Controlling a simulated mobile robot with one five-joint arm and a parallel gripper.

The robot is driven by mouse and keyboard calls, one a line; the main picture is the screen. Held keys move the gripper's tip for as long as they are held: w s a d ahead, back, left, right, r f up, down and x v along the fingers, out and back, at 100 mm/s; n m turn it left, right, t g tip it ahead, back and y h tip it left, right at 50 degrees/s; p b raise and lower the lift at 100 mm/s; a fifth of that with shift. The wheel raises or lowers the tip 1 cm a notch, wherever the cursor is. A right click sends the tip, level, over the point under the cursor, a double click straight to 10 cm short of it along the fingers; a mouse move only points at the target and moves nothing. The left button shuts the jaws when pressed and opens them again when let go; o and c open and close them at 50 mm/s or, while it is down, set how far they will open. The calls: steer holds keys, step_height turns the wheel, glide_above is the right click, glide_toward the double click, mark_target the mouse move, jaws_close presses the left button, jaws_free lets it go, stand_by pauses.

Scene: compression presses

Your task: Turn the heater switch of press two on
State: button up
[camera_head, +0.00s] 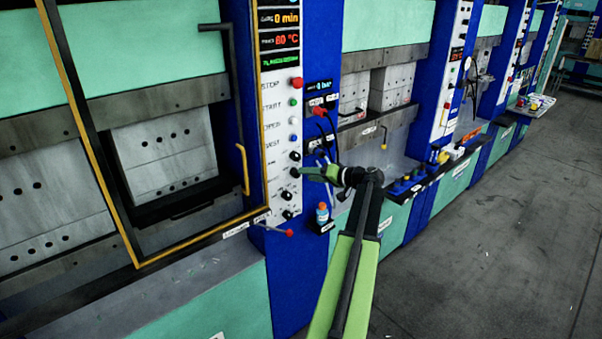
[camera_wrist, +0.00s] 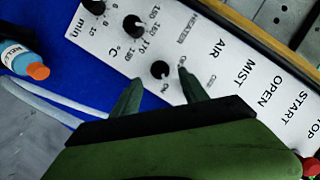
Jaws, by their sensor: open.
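The near press has a white control panel (camera_head: 280,120) with a column of buttons and black knobs, and displays reading 0 min and 80 °C. In the wrist view, a black heater knob (camera_wrist: 160,70) sits between OFF and ON labels on this panel. Its exact setting is too small to tell. My gripper (camera_wrist: 157,76) is open, with one fingertip on each side of the knob; I cannot tell whether they touch it. In the head view my gripper (camera_head: 304,172) is at the panel's lower right, beside the black knobs. No press number is readable.
Two more knobs, with min and °C scales (camera_wrist: 132,27), lie near the heater knob. A blue bottle with an orange cap (camera_head: 322,212) stands on a small shelf right of the panel. A red-tipped lever (camera_head: 289,233) sticks out below. The grey floor (camera_head: 500,220) at right is free.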

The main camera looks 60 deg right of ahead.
steer(key=p+v, duration=0.2)
steer(key=v, duration=1)
steer(key=shift+s+r+p, duration=0.15)
steer(key=shift+s+p, duration=0.15)
steer(key=shift+p, duration=0.1)
